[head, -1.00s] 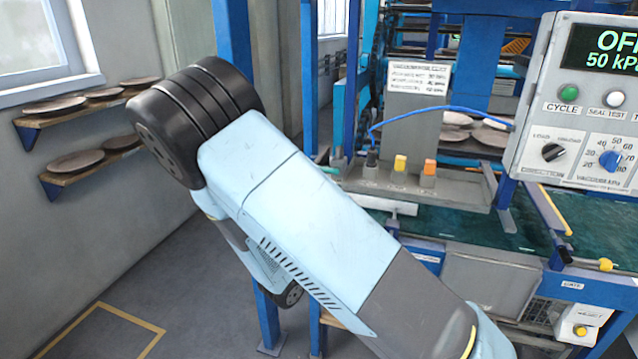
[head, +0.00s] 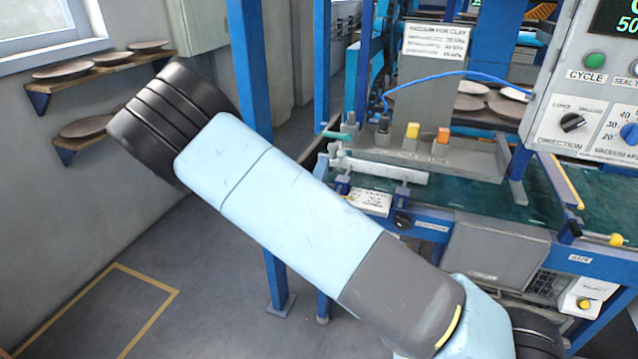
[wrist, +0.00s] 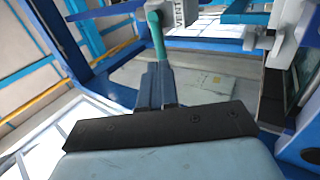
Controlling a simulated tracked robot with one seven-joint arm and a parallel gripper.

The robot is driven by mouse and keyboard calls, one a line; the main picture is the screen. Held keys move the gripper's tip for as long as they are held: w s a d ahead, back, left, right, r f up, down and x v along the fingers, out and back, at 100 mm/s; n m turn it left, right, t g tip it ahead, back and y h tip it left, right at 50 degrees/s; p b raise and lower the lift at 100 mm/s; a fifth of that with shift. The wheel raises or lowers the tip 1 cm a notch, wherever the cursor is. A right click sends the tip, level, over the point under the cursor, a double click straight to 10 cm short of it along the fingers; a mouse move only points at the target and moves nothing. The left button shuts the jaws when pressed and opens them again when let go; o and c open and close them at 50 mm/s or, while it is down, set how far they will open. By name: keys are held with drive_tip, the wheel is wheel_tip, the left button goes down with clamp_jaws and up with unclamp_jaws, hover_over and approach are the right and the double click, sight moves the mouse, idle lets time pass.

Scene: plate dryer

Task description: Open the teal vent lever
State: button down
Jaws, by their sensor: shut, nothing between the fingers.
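The teal vent lever (wrist: 158,38) shows in the wrist view as a thin teal bar just beyond my fingertips, beside a white part lettered VENT (wrist: 186,12). In the head view the small teal lever (head: 337,135) sits at the left end of a white pipe (head: 385,168). My gripper (wrist: 156,68) is shut and empty, its fingertips in line with the lever's lower end. I cannot tell whether they touch it. My gripper does not show in the head view, where my arm fills the middle.
A control box (head: 590,110) is at the right. A blue post (head: 252,70) rises behind my arm. Shelves with plates (head: 95,65) are at the left wall.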

sight(337, 135)
drive_tip(key=x, duration=0.6)
